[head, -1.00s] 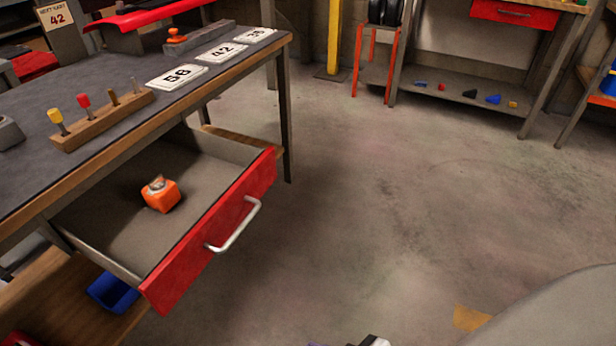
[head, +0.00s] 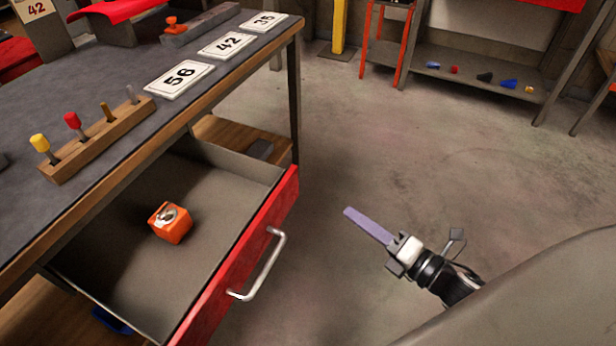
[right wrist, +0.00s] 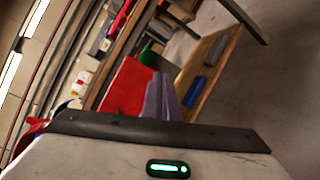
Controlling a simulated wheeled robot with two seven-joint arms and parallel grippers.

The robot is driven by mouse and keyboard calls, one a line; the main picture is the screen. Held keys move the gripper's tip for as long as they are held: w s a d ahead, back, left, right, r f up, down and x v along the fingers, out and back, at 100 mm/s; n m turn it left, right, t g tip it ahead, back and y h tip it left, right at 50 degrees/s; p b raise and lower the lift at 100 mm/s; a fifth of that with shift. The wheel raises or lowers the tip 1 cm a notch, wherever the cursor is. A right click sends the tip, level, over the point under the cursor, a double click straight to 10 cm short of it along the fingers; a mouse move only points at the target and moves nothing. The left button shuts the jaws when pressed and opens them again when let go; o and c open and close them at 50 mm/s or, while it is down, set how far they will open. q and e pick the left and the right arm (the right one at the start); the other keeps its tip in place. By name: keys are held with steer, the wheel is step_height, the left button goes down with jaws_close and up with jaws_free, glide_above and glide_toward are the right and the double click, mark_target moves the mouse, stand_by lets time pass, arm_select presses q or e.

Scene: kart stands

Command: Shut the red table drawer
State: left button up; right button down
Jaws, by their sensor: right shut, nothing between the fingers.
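The red table drawer (head: 225,287) is pulled out from under the grey-topped workbench (head: 110,85). Its silver bar handle (head: 262,268) faces the open floor. An orange box-shaped object (head: 170,224) with a round metal top lies inside the drawer. My right gripper (head: 350,213) is shut and empty, to the right of the drawer front and apart from it in the head view. Its purple fingers also show in the right wrist view (right wrist: 160,95), in front of a red panel (right wrist: 127,88). My left gripper is out of view.
The bench top holds a wooden tool block (head: 100,140) and number cards (head: 180,78). A lower shelf (head: 235,137) lies beneath the bench. A shelf unit (head: 470,80) stands at the back. The concrete floor (head: 420,150) is clear between them.

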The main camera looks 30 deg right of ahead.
step_height(320, 180, up, 4)
steer(key=d+n+g+y+p, duration=0.15)
steer(key=n+y, duration=0.35)
steer(key=n, duration=0.9)
steer(key=n+y, duration=0.1)
steer(key=n, duration=0.3)
glide_toward(294, 180)
steer(key=shift+g, duration=0.45)
steer(key=x, duration=0.5)
steer(key=shift+r, duration=0.4)
steer(key=shift+w+a, duration=0.4)
steer(key=shift+w, duration=0.15)
steer(key=shift+w, duration=0.1)
